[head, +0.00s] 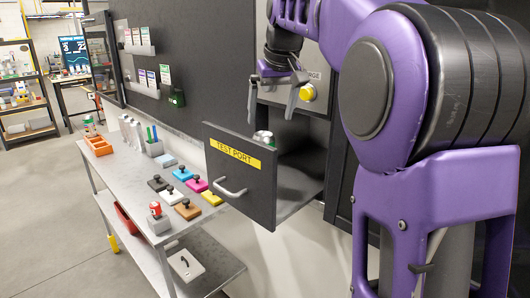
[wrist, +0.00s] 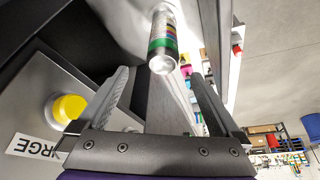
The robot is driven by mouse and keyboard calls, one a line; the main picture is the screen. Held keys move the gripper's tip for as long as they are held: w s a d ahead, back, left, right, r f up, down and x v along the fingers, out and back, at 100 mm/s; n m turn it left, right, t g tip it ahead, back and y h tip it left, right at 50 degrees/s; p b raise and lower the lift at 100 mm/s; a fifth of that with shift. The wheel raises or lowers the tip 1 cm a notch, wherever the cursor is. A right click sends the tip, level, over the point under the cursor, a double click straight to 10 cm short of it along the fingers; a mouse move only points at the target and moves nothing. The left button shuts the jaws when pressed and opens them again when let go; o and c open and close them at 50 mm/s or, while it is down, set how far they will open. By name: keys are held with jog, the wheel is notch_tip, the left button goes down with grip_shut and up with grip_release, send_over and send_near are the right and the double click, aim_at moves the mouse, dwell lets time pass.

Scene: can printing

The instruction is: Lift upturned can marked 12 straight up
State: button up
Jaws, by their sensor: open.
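A can (head: 263,137) with a silver and green end shows inside the open drawer marked TEST PORT (head: 228,168), partly hidden by the drawer front. In the wrist view a can (wrist: 162,42) has green, black, yellow and white bands and a bare silver end. No number 12 is readable on it, and I cannot tell for sure which way up it is. My gripper (head: 272,102) is above the drawer, with its fingers apart and nothing between them. In the wrist view, the can lies beyond the fingertips of my gripper (wrist: 160,80), roughly in line with the gap.
A yellow button (head: 307,92) is on the grey panel behind my gripper. The floor at far left is clear.

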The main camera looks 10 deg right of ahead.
aim_at(265, 135)
jog(key=x, duration=0.5)
jog(key=shift+a+x, duration=0.1)
jog(key=shift+x, duration=1.25)
jog(key=shift+a+x, duration=0.15)
jog(key=shift+x, duration=1.2)
jog(key=c, duration=1.3)
